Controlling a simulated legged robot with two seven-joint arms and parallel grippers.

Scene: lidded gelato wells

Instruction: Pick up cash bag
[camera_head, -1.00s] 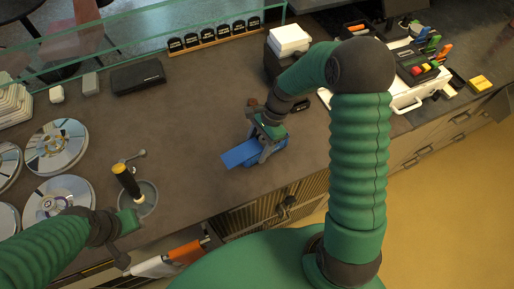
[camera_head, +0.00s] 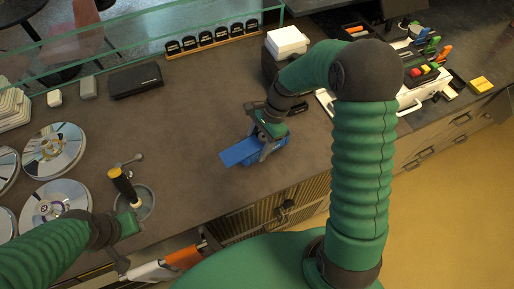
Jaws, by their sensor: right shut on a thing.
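The blue cash bag (camera_head: 240,153) lies on the dark counter near its front edge, in the middle of the head view. My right gripper (camera_head: 262,152) is over the bag from above and is shut on it. The gripper hides part of the bag, and I cannot tell whether the bag is clear of the counter. My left gripper (camera_head: 122,262) is at the lower left near the counter's front edge, away from the bag. Its fingers are too unclear to tell their opening.
Silver round lids (camera_head: 54,151) sit at the left. A scoop with a yellow-black handle (camera_head: 122,184) stands in a round well (camera_head: 146,203). A black case (camera_head: 136,80) lies behind. A cash drawer (camera_head: 425,95) stands at right. The counter's middle (camera_head: 190,125) is clear.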

